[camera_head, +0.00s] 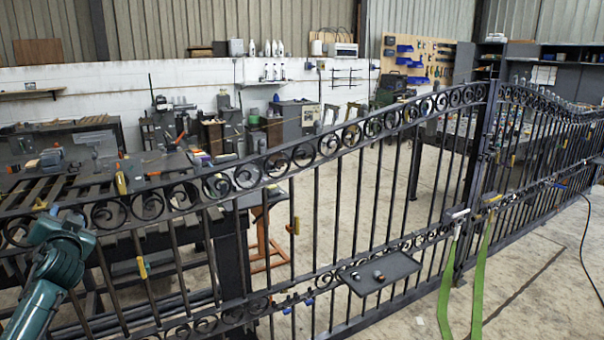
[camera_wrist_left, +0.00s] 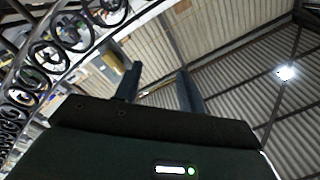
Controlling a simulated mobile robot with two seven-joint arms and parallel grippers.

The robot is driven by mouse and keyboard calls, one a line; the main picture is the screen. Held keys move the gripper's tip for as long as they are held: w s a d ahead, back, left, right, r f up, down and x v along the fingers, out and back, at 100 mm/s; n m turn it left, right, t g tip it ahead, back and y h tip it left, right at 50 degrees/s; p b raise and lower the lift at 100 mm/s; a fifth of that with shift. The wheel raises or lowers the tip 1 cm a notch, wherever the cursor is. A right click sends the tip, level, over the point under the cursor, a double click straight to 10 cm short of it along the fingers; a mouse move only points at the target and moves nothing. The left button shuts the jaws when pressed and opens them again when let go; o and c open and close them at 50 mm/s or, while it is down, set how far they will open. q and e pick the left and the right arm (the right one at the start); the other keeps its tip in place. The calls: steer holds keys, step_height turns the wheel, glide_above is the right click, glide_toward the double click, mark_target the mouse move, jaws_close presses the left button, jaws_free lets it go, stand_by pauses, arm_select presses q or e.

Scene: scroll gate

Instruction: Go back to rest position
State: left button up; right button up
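The black scroll gate (camera_head: 345,150) spans the head view from the left edge to the right. My left arm (camera_head: 55,262), teal, comes in at the lower left in front of the gate; its fingers cannot be made out there. In the left wrist view my left gripper (camera_wrist_left: 160,88) has its two dark fingers apart with nothing between them. Gate scrolls (camera_wrist_left: 48,55) show to the left of the fingers, apart from them. The roof lies beyond. My right gripper is in neither view.
A small dark tray (camera_head: 400,266) holding a few small parts sits at the gate's lower rail. Green straps (camera_head: 446,290) hang from the gate's middle post. A cluttered workbench (camera_head: 150,170) stands behind the gate. Concrete floor (camera_head: 545,285) is open at lower right, with a black cable.

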arm_select(q)
steer(key=s+a+r+m+y, duration=0.1)
steer(key=s+a, duration=0.1)
steer(key=a, duration=0.4)
steer(key=w+d+f+m+t+h, duration=0.1)
steer(key=w+d+t+h, duration=0.1)
steer(key=w+d+h, duration=0.35)
steer(key=s+d+f+m+g+h, duration=0.1)
steer(key=s+d+f+h, duration=0.1)
steer(key=s+d+f, duration=0.4)
steer(key=s+d+f+g+h, duration=0.1)
steer(key=s+d+f+h, duration=0.1)
steer(key=d+f, duration=0.7)
steer(key=s+d+f+m+g+h, duration=0.15)
steer(key=s+d+f, duration=0.35)
steer(key=f, duration=0.5)
steer(key=s+d+f+n+g+h, duration=0.1)
steer(key=s+d+f, duration=0.3)
steer(key=s+d, duration=0.5)
steer(key=s+d+f+n+g+h, duration=0.2)
steer(key=s+d+f, duration=0.3)
steer(key=s+d, duration=0.4)
steer(key=s, duration=0.6)
steer(key=shift+s+h, duration=0.2)
steer(key=shift+h, duration=0.2)
steer(key=shift+s+a+f, duration=0.1)
steer(key=shift+f, duration=0.05)
